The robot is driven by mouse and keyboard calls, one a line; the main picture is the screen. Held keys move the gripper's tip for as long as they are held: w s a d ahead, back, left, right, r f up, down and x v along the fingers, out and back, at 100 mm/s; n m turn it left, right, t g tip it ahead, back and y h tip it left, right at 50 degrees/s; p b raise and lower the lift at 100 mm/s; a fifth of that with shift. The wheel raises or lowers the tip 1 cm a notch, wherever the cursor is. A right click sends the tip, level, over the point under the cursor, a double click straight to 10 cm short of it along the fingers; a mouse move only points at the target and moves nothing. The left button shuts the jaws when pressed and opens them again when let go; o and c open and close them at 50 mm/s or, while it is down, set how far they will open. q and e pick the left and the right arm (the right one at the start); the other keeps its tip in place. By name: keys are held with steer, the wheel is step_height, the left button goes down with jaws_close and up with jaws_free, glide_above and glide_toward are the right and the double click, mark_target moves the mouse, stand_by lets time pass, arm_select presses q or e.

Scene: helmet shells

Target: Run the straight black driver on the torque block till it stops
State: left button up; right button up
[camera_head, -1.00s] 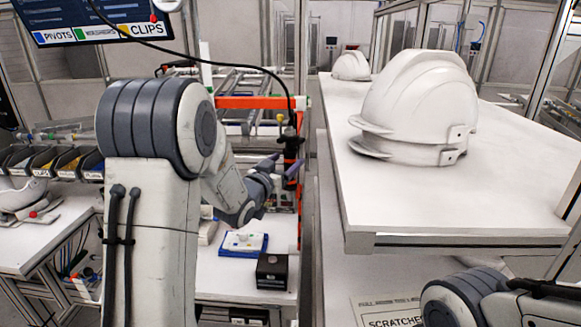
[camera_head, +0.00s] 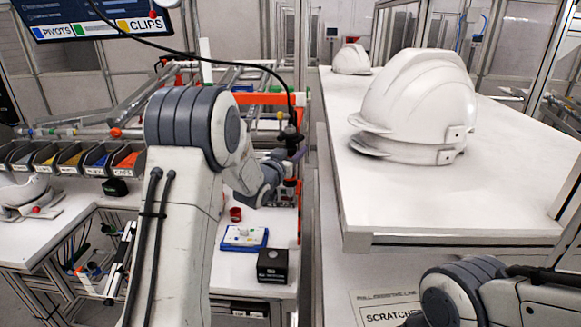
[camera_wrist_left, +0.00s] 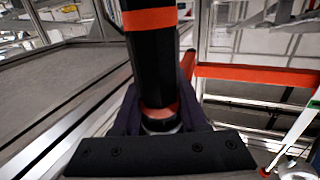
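The straight black driver (camera_head: 290,138) hangs upright from a black cable above the bench. In the left wrist view the driver (camera_wrist_left: 155,65) shows as a black cylinder with orange bands, between the dark purple fingers of my left gripper (camera_wrist_left: 160,112). The fingers lie against both its sides. In the head view my left gripper (camera_head: 290,153) is at the driver, partly hidden by its own wrist. A black block with pale lettering (camera_head: 272,266), apparently the torque block, sits on the bench below, apart from the driver. My right gripper is out of view; only its arm shows at lower right.
A blue tray with white parts (camera_head: 244,238) and a small red cup (camera_head: 235,214) are behind the block. An orange-red frame (camera_head: 262,99) stands behind the driver. White helmet shells (camera_head: 415,105) stand on the right-hand table (camera_head: 460,205). Parts bins (camera_head: 70,158) line the left bench.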

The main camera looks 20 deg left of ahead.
arm_select(q)
jaws_close()
steer(key=shift+c, duration=0.4)
jaws_free()
steer(key=shift+r, duration=0.15)
jaws_close()
steer(key=shift+s+a, duration=0.15)
steer(key=shift+s, duration=0.25)
steer(key=s+a+b, duration=0.1)
steer(key=s+b, duration=0.2)
steer(key=s, duration=0.6)
steer(key=shift+a, duration=0.3)
steer(key=shift+s, duration=0.1)
